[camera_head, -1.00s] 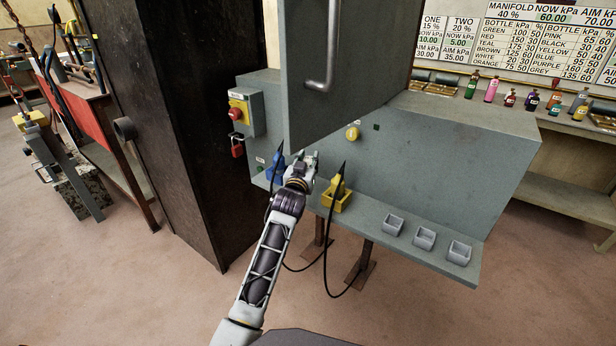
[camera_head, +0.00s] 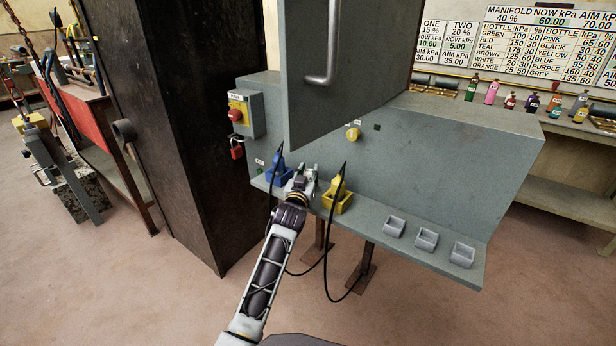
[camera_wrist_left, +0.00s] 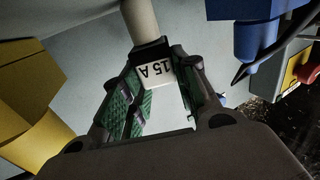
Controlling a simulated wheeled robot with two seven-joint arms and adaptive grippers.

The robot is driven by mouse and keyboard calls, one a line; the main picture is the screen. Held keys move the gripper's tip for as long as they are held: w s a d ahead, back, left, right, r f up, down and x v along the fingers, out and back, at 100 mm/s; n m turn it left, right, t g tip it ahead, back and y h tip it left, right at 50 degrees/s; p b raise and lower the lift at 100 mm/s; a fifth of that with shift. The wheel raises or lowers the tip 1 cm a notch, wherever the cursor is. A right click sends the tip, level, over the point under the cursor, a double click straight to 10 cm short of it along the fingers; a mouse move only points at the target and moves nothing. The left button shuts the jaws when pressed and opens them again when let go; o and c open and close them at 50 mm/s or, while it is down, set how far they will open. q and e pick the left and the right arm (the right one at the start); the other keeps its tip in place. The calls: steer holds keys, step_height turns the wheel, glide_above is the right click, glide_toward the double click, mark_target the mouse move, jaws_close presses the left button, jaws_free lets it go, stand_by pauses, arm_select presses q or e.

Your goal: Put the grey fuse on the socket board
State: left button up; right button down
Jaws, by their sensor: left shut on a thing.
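My left gripper (camera_head: 305,174) is in front of the grey cabinet's lower panel, between the blue and yellow plugs and below the open door. In the left wrist view its green-padded fingers (camera_wrist_left: 155,95) are shut on the fuse. The fuse has a pale grey-beige body (camera_wrist_left: 140,20), a black end cap and a white "15 A" label; its far end runs out of the picture. I cannot make out the fuse in the head view. The socket board is not visible. My right gripper is not in view.
The cabinet door (camera_head: 350,85) stands open above my left gripper. A blue plug (camera_head: 279,172) is close on the left and a yellow plug (camera_head: 338,195) close on the right, both with black cables. Three small grey trays (camera_head: 427,239) sit along the ledge to the right.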

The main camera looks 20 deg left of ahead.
arm_select(q)
steer(key=shift+f, duration=0.1)
stand_by(0.3)
steer(key=o, duration=1)
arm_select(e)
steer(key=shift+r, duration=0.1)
